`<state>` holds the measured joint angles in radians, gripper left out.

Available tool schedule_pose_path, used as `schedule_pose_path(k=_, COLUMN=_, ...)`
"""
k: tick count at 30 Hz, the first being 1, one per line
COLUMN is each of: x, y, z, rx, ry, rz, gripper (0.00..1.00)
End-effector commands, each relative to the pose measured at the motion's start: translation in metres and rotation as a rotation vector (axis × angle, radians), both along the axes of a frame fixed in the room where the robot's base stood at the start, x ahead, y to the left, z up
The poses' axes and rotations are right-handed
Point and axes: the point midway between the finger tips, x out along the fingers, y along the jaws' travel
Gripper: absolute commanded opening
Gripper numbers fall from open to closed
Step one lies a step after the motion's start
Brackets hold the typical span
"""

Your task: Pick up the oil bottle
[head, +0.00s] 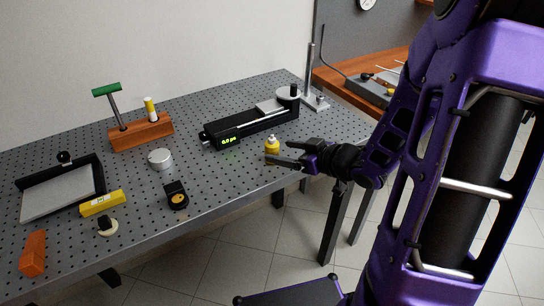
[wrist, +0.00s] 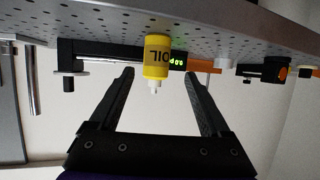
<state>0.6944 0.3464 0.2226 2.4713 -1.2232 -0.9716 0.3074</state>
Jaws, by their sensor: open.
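The oil bottle is small and yellow with a white tip; in the head view it (head: 272,145) stands on the perforated table near the front right edge. In the wrist view the bottle (wrist: 157,58) appears upside down with "OIL" on its label, lying between the two fingers.
A black rail device with a green display (head: 228,141) stands behind the bottle.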

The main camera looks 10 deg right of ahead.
Motion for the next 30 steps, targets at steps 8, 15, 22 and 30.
schedule_pose_path(k=8, x=0.026, y=0.016, z=-0.013, rx=0.000, ry=0.000, rz=-0.001, gripper=0.81)
schedule_pose_path(k=15, x=0.039, y=0.022, z=-0.026, rx=0.002, ry=0.001, rz=-0.001, gripper=0.81)
schedule_pose_path(k=22, x=0.065, y=0.036, z=-0.041, rx=0.001, ry=0.001, rz=0.001, gripper=0.81)
schedule_pose_path(k=30, x=0.067, y=0.037, z=-0.041, rx=0.000, ry=0.001, rz=-0.001, gripper=0.76)
